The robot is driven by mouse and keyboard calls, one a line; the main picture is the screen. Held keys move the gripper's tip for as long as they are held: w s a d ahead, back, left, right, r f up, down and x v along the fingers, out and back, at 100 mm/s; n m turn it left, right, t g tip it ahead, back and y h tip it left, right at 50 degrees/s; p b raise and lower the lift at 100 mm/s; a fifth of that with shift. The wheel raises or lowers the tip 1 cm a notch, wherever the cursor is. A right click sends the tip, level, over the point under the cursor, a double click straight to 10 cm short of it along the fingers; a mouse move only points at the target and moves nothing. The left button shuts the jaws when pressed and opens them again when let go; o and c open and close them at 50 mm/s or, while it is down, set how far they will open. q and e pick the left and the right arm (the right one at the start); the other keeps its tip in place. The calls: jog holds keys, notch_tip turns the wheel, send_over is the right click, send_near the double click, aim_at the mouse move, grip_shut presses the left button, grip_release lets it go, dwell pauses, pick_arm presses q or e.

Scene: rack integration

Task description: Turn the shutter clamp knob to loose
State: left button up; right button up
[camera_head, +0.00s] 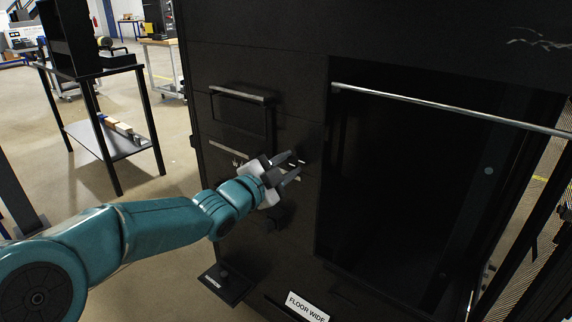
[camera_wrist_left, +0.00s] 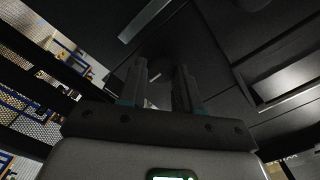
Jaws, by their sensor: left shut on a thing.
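My left gripper (camera_head: 296,165) reaches to the front of the black cabinet (camera_head: 290,55), left of its large opening. Its two dark fingers stand some way apart and are shut on a dark thing, which I take to be the shutter clamp knob (camera_wrist_left: 163,70). The knob is black on black, so its outline and its turn position cannot be read. In the left wrist view the fingers (camera_wrist_left: 160,88) point at the dark panel. My right gripper is not in view.
A metal bar (camera_head: 440,105) crosses the top of the dark opening (camera_head: 400,200). A handled drawer front (camera_head: 240,112) is above left of my gripper. A small black ledge (camera_head: 227,284) and a "FLOOR WIDE" label (camera_head: 307,307) are below. A black table (camera_head: 100,72) stands at left.

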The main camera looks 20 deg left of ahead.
pick_arm(q)
jog(key=n+p, duration=0.1)
jog(key=n, duration=0.3)
jog(key=shift+r+n, duration=0.15)
jog(key=shift+n, duration=0.15)
jog(key=n+p, duration=0.2)
jog(key=n, duration=0.2)
jog(key=shift+a+n, duration=0.1)
jog(key=shift+n, duration=0.2)
jog(key=n+p, duration=0.1)
jog(key=n, duration=0.3)
jog(key=shift+n+p, duration=0.3)
jog(key=shift+p, duration=0.1)
jog(key=shift+n+p, duration=0.75)
jog(key=shift+n, duration=1.35)
jog(key=o, duration=1)
jog(key=shift+o, duration=0.2)
jog(key=v, duration=1.6)
